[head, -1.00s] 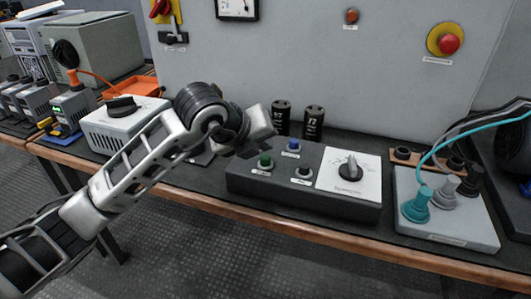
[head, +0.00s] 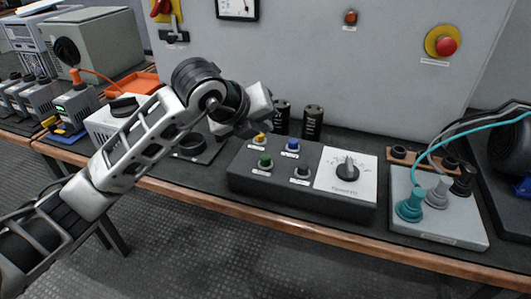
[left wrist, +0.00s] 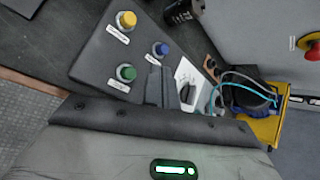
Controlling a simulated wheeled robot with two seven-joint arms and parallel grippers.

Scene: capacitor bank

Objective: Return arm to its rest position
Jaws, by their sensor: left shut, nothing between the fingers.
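My left arm comes in from the left in the head view, bent at a black joint, with the left gripper (head: 243,129) at its end. The gripper hangs over the back left of the dark control box (head: 290,205), close to the yellow button (head: 259,139). In the left wrist view its dark fingers (left wrist: 158,87) are together, with nothing held. They appear in front of the box, between the blue button (left wrist: 161,49) and the rotary knob (left wrist: 187,92). My right gripper is not in view.
Two black capacitors (head: 312,123) stand behind the control box. A plug board (head: 440,231) with cables is on the right. A white unit (head: 112,127) and an orange tray (head: 136,84) are on the left. A grey panel with a red emergency button (head: 446,46) rises behind.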

